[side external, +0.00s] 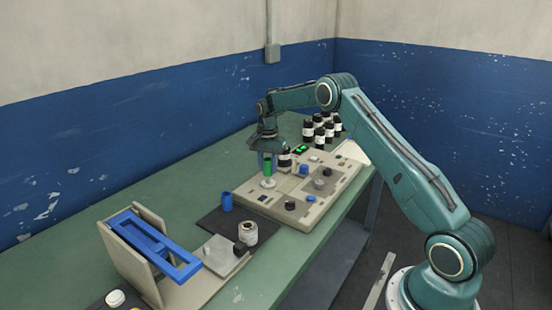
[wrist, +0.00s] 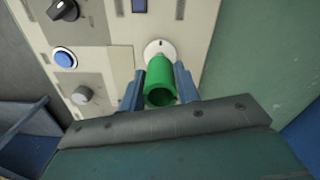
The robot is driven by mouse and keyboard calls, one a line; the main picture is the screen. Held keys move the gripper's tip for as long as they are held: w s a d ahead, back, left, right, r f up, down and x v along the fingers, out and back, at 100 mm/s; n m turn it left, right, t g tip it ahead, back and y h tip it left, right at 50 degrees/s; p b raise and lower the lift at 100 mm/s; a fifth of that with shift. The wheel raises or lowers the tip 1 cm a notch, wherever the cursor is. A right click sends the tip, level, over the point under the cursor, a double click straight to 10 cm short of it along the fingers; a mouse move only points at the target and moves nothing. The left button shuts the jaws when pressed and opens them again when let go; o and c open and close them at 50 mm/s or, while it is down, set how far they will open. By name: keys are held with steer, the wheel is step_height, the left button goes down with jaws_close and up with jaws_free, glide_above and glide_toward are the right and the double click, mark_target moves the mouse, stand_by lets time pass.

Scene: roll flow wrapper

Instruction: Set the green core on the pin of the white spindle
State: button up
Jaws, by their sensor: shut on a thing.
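The green core (side external: 268,168) is an upright hollow tube between the two blue fingers of my gripper (wrist: 159,80). It also shows in the wrist view (wrist: 161,77), with its open near end facing the camera. The white spindle (side external: 268,183) is a round white base on the panel, directly below the core in the side view. In the wrist view the spindle's disc (wrist: 160,47) shows just beyond the core's far end.
The beige panel (side external: 258,201) carries knobs and blue buttons. Several black bottles (side external: 308,131) stand behind. A blue frame (side external: 152,250) stands at the front left.

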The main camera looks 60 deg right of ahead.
mark_target(268, 173)
steer(key=shift+f, duration=1.6)
stand_by(1.2)
steer(key=o, duration=1.5)
steer(key=shift+r, duration=4)
steer(key=shift+r, duration=0.1)
